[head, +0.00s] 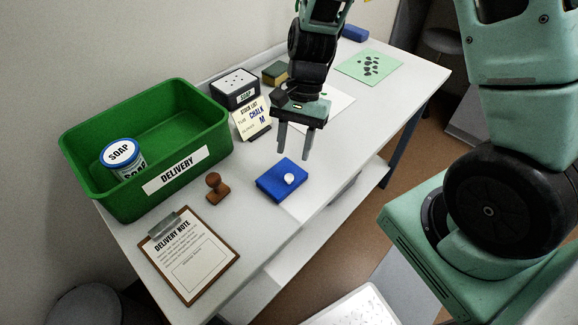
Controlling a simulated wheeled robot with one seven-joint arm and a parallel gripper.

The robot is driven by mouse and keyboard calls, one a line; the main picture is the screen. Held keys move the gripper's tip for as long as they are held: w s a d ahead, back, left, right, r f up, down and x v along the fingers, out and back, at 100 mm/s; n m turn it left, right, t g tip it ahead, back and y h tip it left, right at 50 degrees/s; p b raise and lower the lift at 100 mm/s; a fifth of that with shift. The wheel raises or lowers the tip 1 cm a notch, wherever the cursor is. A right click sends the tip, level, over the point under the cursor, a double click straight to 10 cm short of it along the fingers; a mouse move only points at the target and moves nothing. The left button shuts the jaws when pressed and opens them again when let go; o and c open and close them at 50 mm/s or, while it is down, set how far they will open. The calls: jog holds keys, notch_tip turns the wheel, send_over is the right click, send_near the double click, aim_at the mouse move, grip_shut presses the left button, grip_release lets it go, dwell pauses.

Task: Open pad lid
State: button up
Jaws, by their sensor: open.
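The stamp pad is a small blue box (277,186) on the white table, with a shut blue lid and a round white knob (289,179) on top. My gripper (294,150) hangs above the table just behind the pad, with its fingers pointing down. The two fingers are apart and nothing shows between them. They appear clear of the pad; their exact height above the table is hard to tell.
A wooden stamp (215,188) and a clipboard (194,256) lie left of the pad. A green delivery bin (210,150) holds a soap tin (123,158). A green mat (384,63) lies far right.

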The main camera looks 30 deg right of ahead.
aim_at(289, 177)
jog(key=x, duration=0.5)
jog(key=shift+s+a+f, duration=0.15)
jog(key=shift+a+f, duration=0.05)
jog(key=shift+f, duration=0.1)
grip_shut()
